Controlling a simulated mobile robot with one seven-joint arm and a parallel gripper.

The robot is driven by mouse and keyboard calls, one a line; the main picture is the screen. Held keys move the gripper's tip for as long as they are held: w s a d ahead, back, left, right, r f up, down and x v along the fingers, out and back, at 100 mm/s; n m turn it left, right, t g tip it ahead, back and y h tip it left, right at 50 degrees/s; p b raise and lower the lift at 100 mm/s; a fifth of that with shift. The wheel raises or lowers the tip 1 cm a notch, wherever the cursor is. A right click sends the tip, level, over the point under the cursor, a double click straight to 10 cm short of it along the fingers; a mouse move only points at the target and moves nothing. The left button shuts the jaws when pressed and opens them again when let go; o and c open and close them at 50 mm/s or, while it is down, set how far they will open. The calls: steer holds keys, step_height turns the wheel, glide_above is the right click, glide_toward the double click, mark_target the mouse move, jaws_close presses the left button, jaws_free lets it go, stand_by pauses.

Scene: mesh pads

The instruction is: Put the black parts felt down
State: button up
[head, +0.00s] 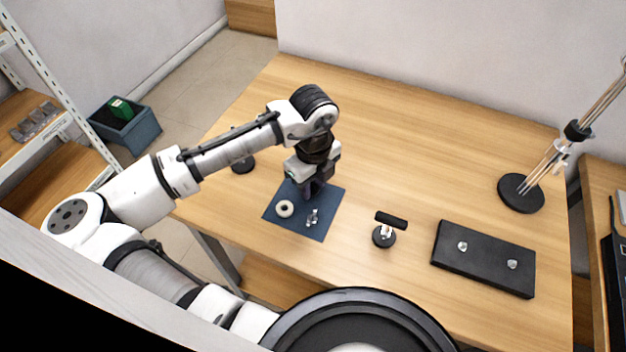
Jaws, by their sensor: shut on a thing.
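My gripper (313,191) points down over the far part of a dark blue mat (275,213) on the wooden table. Its jaws are shut on a small dark thing, mostly hidden by the gripper; I cannot tell what it is or whether it touches the mat. A white ring (284,208) and a small metal part (313,217) lie on the mat. The mat looks flat and is the only cloth-like sheet in view; I see no clearly black felt.
A black-handled stand (384,236) is right of the mat. A black slab with two metal knobs (484,274) lies further right. A rod stand (521,194) is at the back right, and a dark round base (243,166) behind my arm.

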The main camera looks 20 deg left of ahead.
steer(key=shift+f, duration=0.2)
steer(key=o, duration=0.9)
step_height(320, 180, up, 12)
steer(key=shift+r+b, duration=0.25)
steer(key=shift+b, duration=0.5)
